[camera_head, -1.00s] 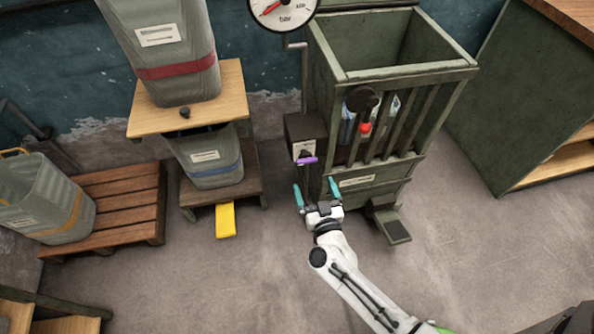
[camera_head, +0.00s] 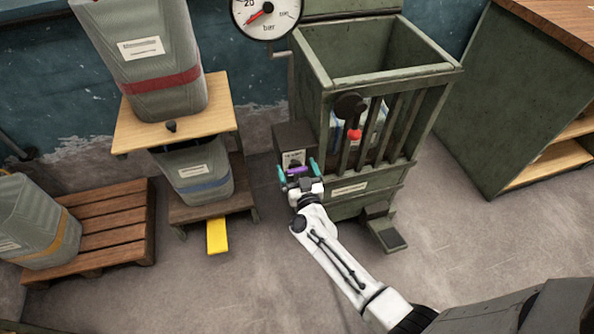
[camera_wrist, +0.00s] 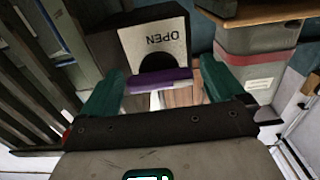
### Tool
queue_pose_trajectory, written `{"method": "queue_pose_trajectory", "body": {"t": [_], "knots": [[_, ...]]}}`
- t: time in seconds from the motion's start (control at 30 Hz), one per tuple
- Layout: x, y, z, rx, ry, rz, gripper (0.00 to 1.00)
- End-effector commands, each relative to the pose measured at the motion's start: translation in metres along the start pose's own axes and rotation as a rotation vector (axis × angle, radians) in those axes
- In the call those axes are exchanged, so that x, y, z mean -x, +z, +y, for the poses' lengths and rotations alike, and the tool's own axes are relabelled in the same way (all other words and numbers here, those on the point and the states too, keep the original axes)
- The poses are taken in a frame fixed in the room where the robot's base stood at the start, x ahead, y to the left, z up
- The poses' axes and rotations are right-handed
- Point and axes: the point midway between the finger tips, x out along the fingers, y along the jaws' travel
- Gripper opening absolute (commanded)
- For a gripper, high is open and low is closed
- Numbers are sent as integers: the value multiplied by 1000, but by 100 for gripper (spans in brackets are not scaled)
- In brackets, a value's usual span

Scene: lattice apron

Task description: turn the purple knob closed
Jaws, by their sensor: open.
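The purple knob (camera_head: 297,170) is a short bar on the front of a dark box (camera_head: 294,139) at the left side of the green slatted bin. In the wrist view the purple knob (camera_wrist: 160,80) lies crosswise below a pale plate (camera_wrist: 155,50) marked OPEN, which appears upside down. My gripper (camera_head: 298,173) has teal fingers, and they are open. One finger stands on each side of the knob, near its two ends. In the wrist view my gripper (camera_wrist: 158,92) shows gaps between the fingers and the knob, though I cannot tell exact contact.
The green slatted bin (camera_head: 385,83) stands right of the knob, with a red-tipped lever (camera_head: 354,134) and a pedal (camera_head: 387,234). A round gauge (camera_head: 266,13) hangs above. A wooden stand (camera_head: 125,128) with grey bins is at left, with a yellow pedal (camera_head: 217,235).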

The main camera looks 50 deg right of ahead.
Motion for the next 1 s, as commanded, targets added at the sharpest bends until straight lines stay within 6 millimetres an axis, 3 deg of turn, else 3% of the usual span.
{"method": "queue_pose_trajectory", "body": {"t": [0.2,0.73,1.0], "knots": [[0,0,0,0,0,0,95],[0,0,0,0,-1,0,45],[0,0,0,-29,-1,0,45]]}}
